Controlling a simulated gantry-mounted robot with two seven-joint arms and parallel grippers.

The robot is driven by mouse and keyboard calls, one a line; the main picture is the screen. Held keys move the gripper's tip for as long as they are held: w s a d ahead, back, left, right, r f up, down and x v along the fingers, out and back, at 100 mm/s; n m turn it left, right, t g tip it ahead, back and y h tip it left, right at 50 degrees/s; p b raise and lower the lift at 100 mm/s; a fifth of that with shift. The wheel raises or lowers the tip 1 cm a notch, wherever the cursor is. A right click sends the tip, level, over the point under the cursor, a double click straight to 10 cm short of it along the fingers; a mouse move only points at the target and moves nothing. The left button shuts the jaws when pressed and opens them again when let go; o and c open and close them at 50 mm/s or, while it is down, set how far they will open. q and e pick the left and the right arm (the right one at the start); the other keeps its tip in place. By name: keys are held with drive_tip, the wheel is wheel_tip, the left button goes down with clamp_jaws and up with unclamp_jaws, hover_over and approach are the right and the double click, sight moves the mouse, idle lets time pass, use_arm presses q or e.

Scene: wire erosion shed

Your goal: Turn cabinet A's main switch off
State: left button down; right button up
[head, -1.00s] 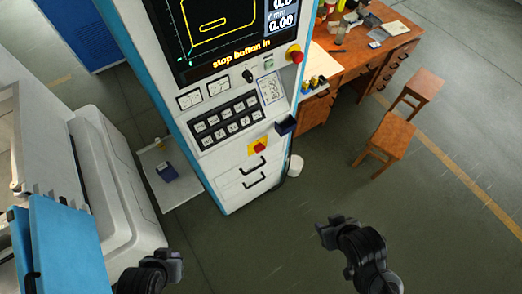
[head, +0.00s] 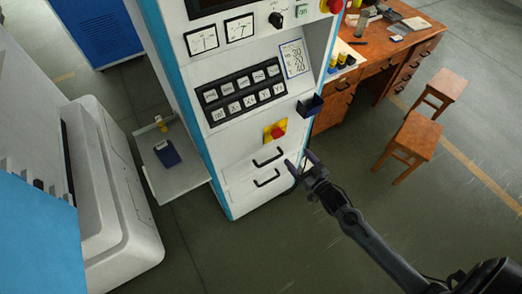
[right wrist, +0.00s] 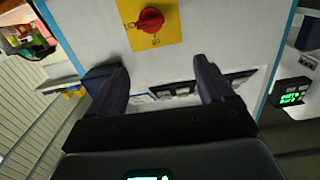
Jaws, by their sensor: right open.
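The main switch is a red rotary knob on a yellow plate (head: 275,131), low on the white and blue cabinet (head: 240,160), above two black handles. In the right wrist view the red knob (right wrist: 150,20) shows at the top, on its yellow plate (right wrist: 170,38); the small lettering around it is hard to read. My right gripper (head: 300,162) is in front of the cabinet, below and right of the switch. Its two fingers (right wrist: 157,72) are spread, empty and apart from the knob. My left gripper is out of view.
A dark blue bin (head: 310,105) sticks out from the cabinet right of the switch. A red button (head: 332,5) is higher up, beside a black selector (head: 276,19) and a keypad (head: 242,95). A wooden desk (head: 335,112) and stools (head: 408,145) stand right. The floor between is clear.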

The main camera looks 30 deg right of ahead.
sight(280, 136)
drive_tip(key=shift+t, duration=0.3)
drive_tip(key=w+f+b, duration=0.1)
drive_tip(key=w, duration=0.2)
drive_tip(key=w+d+f+b, duration=0.1)
drive_tip(key=w+b, duration=0.1)
drive_tip(key=w, duration=0.2)
drive_tip(key=w+f+b, duration=0.1)
drive_tip(key=w, duration=0.3)
drive_tip(key=shift+w+d, duration=0.15)
drive_tip(key=shift+w, duration=0.1)
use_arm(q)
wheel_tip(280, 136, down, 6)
use_arm(e)
drive_tip(key=shift+w, duration=1)
drive_tip(key=c, duration=1)
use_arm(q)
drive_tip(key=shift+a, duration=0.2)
use_arm(e)
drive_tip(key=shift+c, duration=0.2)
